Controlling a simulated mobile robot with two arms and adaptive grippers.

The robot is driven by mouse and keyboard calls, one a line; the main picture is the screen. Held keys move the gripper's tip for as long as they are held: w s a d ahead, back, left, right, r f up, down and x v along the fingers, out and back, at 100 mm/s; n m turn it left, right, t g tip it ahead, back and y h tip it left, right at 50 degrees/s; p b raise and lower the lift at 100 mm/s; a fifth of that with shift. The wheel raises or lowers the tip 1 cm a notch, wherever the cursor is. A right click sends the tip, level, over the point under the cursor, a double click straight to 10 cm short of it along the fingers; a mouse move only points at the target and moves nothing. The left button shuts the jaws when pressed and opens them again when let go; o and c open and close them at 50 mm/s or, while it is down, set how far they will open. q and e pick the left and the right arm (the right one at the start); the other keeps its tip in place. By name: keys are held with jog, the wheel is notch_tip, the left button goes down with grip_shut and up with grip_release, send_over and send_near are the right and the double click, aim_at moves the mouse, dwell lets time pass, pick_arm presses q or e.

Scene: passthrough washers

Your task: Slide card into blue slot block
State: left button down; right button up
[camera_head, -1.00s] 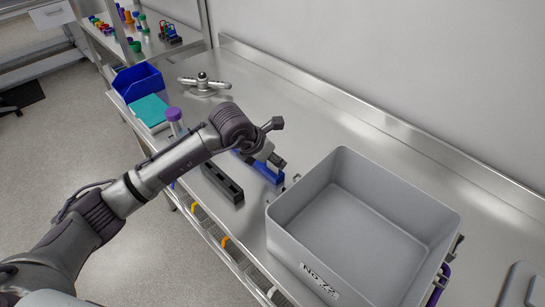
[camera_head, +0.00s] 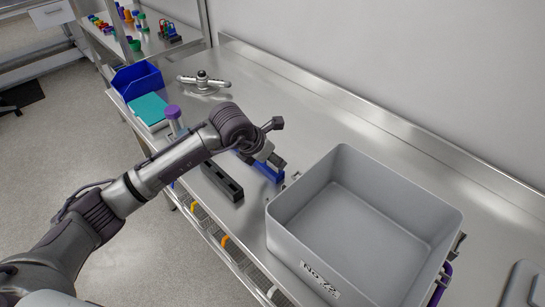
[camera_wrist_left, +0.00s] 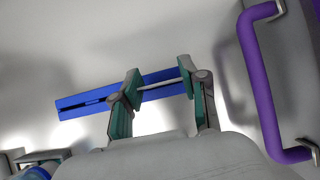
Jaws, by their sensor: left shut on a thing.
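The blue slot block (camera_head: 269,174) lies on the steel table, left of the grey bin. It also shows in the left wrist view (camera_wrist_left: 75,107) as a long blue bar with a dark slot along it. My left gripper (camera_head: 272,160) is right over the block. In the left wrist view its green-padded fingers (camera_wrist_left: 158,92) stand apart on either side of a thin pale strip (camera_wrist_left: 163,88), which looks like the card seen edge-on, in line with the slot. How deep the card sits cannot be told. The card cannot be made out in the head view. My right gripper is out of view.
A large grey bin (camera_head: 289,232) stands close to the right of the block; its purple handle (camera_wrist_left: 264,90) shows in the wrist view. A black slotted block (camera_head: 222,182) lies to the left. A purple-capped tube (camera_head: 173,112), teal box (camera_head: 149,108) and blue bin (camera_head: 138,79) stand farther left.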

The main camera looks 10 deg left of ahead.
pick_arm(q)
jog(key=shift+f, duration=0.25)
dwell(0.5)
jog(key=shift+c, duration=0.2)
grip_release()
jog(key=shift+r, duration=0.1)
jog(key=shift+r+p, duration=1.55)
jog(key=shift+r, duration=1.9)
jog(key=shift+f, duration=0.1)
